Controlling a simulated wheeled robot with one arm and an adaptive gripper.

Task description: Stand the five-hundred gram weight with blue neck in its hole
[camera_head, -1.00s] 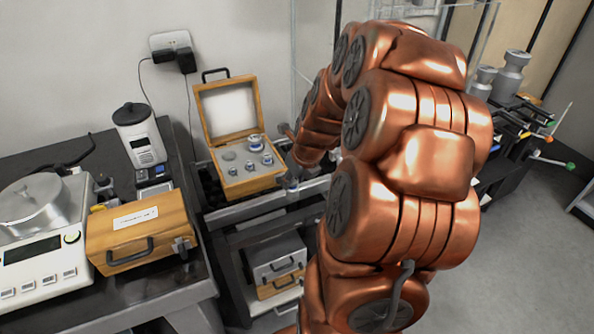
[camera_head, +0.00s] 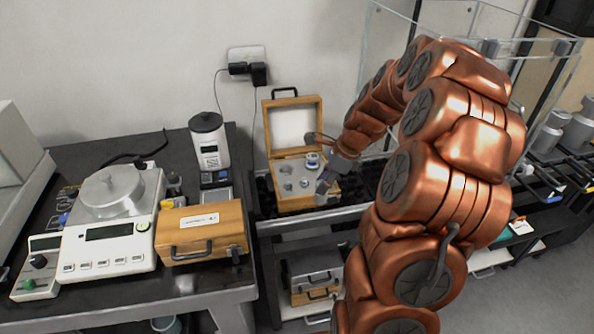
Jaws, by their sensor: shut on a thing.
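An open wooden weight box (camera_head: 290,206) stands behind the left table's right end, its lid (camera_head: 293,123) up against the wall. A larger weight with a blue neck (camera_head: 312,160) stands at the box's back right. Smaller weights (camera_head: 304,182) stand in the front part. A round, empty-looking hole (camera_head: 286,169) shows at the back left.
A closed wooden case (camera_head: 203,222), a balance (camera_head: 112,240) and a white canister (camera_head: 208,142) stand on the left table. The raised lid bounds the box at the back. A clear glass enclosure (camera_head: 384,50) stands behind my arm. More cases (camera_head: 317,277) lie on a lower shelf.

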